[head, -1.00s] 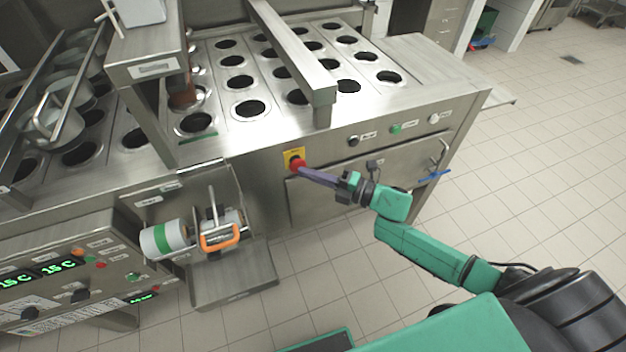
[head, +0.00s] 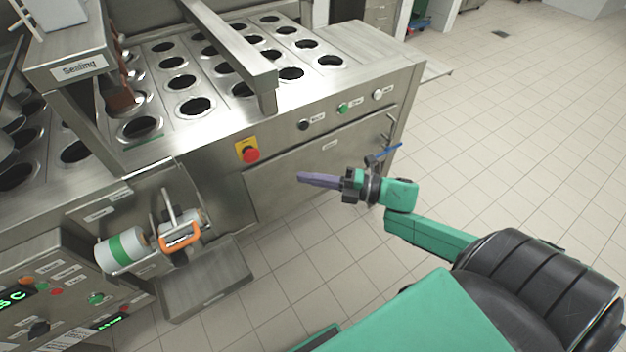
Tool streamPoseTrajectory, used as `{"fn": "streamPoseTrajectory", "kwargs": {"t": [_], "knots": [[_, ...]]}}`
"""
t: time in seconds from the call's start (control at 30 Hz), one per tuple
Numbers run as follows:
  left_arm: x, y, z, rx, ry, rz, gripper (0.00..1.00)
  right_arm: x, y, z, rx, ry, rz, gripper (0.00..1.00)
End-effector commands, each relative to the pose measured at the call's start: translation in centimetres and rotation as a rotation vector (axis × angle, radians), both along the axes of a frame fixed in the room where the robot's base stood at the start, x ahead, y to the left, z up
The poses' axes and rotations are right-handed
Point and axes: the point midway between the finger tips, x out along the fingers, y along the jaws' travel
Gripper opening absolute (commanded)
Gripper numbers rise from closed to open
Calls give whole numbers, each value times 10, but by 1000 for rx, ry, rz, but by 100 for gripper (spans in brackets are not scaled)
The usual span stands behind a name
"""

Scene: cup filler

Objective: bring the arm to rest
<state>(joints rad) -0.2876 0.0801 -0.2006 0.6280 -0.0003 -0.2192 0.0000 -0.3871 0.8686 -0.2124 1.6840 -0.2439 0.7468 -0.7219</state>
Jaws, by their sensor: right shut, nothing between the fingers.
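My right gripper (head: 303,178) is in the middle of the head view, at the end of my green and black right arm. Its purple fingers are shut with nothing between them. They point left and hang in front of the machine's front panel, apart from the red emergency stop button (head: 251,156) on its yellow plate, which is up and to the left of the fingertips. My left gripper is not in view.
The steel cup filler (head: 225,140) with rows of round holes fills the upper left. Black, green and white buttons line its front edge. A film roll (head: 122,250) and an orange handle (head: 180,236) stick out at lower left. The tiled floor (head: 520,130) at right is clear.

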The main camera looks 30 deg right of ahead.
Motion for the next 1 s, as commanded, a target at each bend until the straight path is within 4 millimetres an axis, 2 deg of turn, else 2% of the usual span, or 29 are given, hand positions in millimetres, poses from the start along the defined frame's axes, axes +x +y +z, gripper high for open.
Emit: {"fn": "streamPoseTrajectory", "kwargs": {"t": [0.27, 0.57, 0.67, 0.77, 0.87, 0.9, 0.97, 1.0], "knots": [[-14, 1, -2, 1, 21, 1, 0, -5, -5, 0, -1, -1, 2, 0], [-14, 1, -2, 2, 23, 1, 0, -5, -5, 0, 0, 0, 1, 0], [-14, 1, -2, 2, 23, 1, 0, -1, -13, -10, 9, 33, -38, 0], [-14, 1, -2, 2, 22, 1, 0, 9, -43, -50, 48, 164, -185, 0], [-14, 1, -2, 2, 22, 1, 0, 8, -88, -125, 132, 396, -426, 0], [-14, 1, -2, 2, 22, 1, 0, 1, -105, -159, 173, 500, -530, 0], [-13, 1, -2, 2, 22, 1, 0, -18, -124, -210, 235, 653, -678, 0], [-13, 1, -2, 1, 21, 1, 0, -35, -133, -243, 276, 754, -772, 0]]}}
